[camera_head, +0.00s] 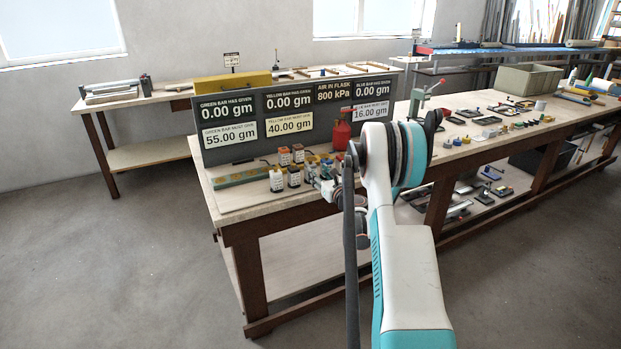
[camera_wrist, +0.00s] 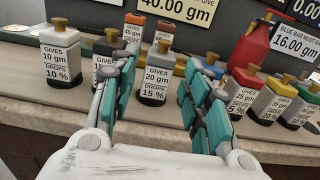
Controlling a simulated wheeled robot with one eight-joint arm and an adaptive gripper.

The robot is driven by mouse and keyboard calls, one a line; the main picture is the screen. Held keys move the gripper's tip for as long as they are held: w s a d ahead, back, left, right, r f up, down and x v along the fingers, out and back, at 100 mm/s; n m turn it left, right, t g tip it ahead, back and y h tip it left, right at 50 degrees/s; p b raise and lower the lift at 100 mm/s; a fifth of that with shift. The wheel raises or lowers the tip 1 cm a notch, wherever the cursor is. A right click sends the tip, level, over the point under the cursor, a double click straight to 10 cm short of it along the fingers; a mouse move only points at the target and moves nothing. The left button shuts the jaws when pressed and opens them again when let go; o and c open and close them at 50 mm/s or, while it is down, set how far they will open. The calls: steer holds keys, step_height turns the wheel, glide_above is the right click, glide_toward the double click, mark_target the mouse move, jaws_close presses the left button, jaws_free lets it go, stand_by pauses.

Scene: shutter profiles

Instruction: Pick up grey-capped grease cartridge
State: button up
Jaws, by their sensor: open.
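In the wrist view, a cartridge with a grey cap, a small yellow tip and a white label "gives 20 gm, drops 15 %" (camera_wrist: 156,78) stands upright on the bench. My gripper (camera_wrist: 158,88) is open, its teal-padded fingers on either side of this cartridge in the picture. Contact cannot be told. Another pale-capped cartridge labelled "gives 10 gm, drops 10 %" (camera_wrist: 62,60) stands to the left. In the head view my gripper (camera_head: 325,184) is small and partly hidden by my arm, over the cartridge group.
Several cartridges (camera_wrist: 242,92) stand close on the right, and an orange-capped one (camera_wrist: 134,30) stands behind. A red flask (camera_head: 342,132) stands near the dark sign board (camera_head: 290,108). The wooden bench (camera_head: 235,202) has bare surface along its front left edge.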

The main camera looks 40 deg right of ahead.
mark_target(313, 167)
steer(key=b+x, duration=0.2)
steer(key=x, duration=0.6)
steer(key=shift+b, duration=0.3)
steer(key=shift+c, duration=0.5)
steer(key=c, duration=0.9)
